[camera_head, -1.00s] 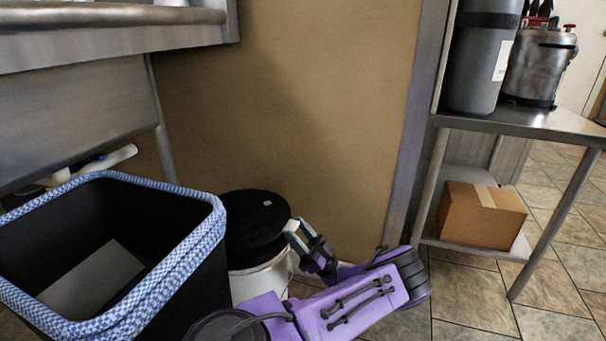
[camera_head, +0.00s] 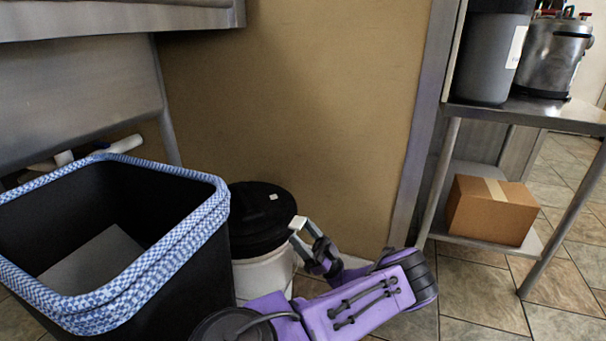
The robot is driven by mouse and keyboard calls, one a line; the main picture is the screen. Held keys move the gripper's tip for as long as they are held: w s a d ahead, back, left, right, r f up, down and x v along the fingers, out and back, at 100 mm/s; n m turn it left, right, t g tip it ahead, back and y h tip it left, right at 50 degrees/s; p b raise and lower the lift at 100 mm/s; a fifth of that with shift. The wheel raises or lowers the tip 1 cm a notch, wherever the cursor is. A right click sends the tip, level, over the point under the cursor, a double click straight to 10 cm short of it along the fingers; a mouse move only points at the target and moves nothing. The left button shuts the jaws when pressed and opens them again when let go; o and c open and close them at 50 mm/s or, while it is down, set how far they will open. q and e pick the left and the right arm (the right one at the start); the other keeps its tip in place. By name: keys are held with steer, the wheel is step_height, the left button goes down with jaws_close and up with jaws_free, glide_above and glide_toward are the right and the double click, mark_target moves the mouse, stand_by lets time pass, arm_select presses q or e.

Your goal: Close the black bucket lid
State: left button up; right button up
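The white bucket (camera_head: 263,272) with a black lid (camera_head: 262,215) stands on the floor against the tan wall, just right of the bin. The lid lies across the bucket's top; I cannot tell whether it is fully seated. My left gripper (camera_head: 294,232) is at the right edge of the lid, its fingertips next to or touching the rim. Its fingers are small and partly seen, so their opening is unclear. My purple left arm crosses the lower middle and hides part of the floor before the bucket. My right gripper is out of view.
A large black bin (camera_head: 190,270) with a blue-checked liner rim (camera_head: 190,245) stands close at the bucket's left. A metal shelf table (camera_head: 530,112) at right holds a grey cylinder (camera_head: 490,58) and a steel pot (camera_head: 553,55). A cardboard box (camera_head: 490,210) sits on its lower shelf.

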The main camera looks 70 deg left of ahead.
arm_select(q)
steer(key=shift+r+g, duration=0.1)
steer(key=shift+g, duration=0.2)
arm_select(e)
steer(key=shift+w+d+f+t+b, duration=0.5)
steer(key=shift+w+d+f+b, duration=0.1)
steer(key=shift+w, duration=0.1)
arm_select(q)
steer(key=v, duration=1)
steer(key=shift+w+d, duration=0.15)
steer(key=shift+w, duration=0.1)
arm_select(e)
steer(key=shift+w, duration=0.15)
